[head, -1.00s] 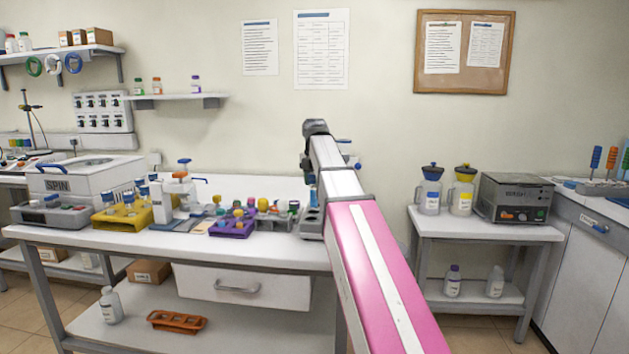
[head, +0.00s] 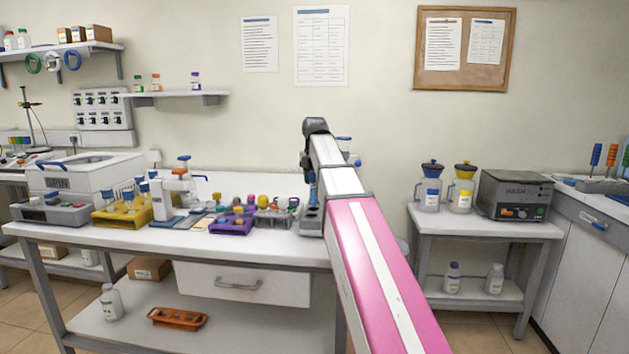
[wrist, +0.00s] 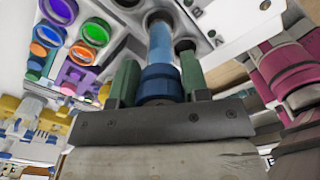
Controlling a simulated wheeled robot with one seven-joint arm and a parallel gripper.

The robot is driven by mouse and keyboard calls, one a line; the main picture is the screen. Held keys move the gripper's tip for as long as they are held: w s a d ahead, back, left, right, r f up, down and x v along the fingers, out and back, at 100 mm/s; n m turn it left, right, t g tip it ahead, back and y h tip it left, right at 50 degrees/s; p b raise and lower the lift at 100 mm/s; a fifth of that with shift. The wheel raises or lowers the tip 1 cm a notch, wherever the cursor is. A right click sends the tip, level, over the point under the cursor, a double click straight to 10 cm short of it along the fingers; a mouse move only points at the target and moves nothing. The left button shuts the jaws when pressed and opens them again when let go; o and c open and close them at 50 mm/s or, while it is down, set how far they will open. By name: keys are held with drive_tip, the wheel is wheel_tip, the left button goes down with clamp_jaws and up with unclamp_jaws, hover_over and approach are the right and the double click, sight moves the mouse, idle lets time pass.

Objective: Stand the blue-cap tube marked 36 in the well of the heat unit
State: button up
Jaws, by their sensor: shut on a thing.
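The blue-cap tube (wrist: 160,50) is held by its cap between the green fingers of my gripper (wrist: 160,85) in the wrist view. Its far end is at a round dark well of the grey heat unit (wrist: 203,17); I cannot tell how deep it sits. The number on the tube is not readable. In the head view the blue tube (head: 312,193) looks roughly upright over the grey heat unit (head: 311,225), at the right end of the bench. My arm hides part of the gripper there.
A purple rack (head: 231,226) with coloured caps stands left of the heat unit. A yellow rack (head: 122,217) with blue-cap tubes is further left, near the spin machine (head: 70,178). A side table (head: 487,228) with bottles and a wash unit (head: 515,197) stands to the right.

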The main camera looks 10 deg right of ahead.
drive_tip(key=shift+f, duration=1.35)
idle(0.7)
idle(0.5)
drive_tip(key=o, duration=1)
drive_tip(key=shift+o, duration=0.2)
